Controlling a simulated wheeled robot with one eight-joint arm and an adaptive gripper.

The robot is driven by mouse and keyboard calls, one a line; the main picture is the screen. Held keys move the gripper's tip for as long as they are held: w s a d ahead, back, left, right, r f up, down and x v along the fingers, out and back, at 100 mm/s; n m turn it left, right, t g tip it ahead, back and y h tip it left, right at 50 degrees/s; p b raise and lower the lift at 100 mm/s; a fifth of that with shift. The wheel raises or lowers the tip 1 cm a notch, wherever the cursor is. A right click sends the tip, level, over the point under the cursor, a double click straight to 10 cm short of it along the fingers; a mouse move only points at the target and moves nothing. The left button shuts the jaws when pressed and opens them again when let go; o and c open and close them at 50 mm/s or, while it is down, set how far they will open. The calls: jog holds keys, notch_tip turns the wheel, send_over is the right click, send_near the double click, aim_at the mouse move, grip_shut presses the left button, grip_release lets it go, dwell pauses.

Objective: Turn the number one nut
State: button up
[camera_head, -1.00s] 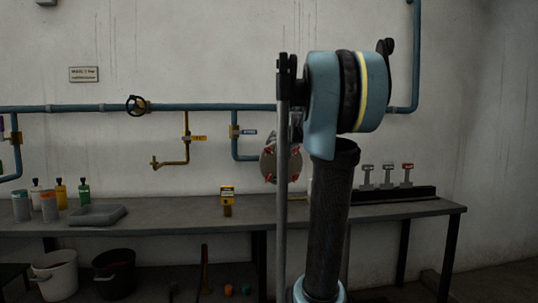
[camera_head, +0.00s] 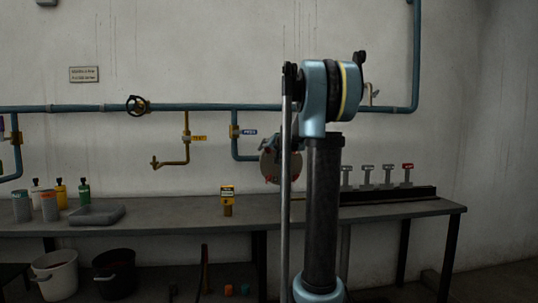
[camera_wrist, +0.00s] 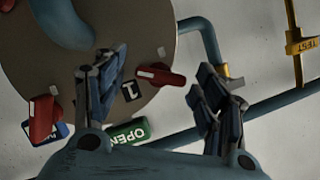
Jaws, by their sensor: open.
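The round grey flange plate (camera_wrist: 165,25) fills the upper left of the wrist view; it also shows on the wall in the head view (camera_head: 272,172), partly behind my arm. The red number one nut (camera_wrist: 160,76) is a winged handle at the plate's edge, next to a black tag marked 1 (camera_wrist: 130,91). My gripper (camera_wrist: 158,70) is open, one finger on each side of the nut in the picture. Whether the fingers touch the nut or how far it lies beyond them, I cannot tell. In the head view my gripper (camera_head: 268,146) is at the plate.
Another red nut (camera_wrist: 42,119) sits at the plate's edge, left of my gripper. A green OPEN label (camera_wrist: 128,132) lies between them. A blue pipe (camera_wrist: 207,42) and a yellow TEST tag (camera_wrist: 302,46) are to the right. A workbench (camera_head: 165,217) runs below the plate.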

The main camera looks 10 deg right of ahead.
jog(key=shift+w, duration=0.15)
jog(key=c, duration=1.1)
jog(key=shift+o, duration=0.2)
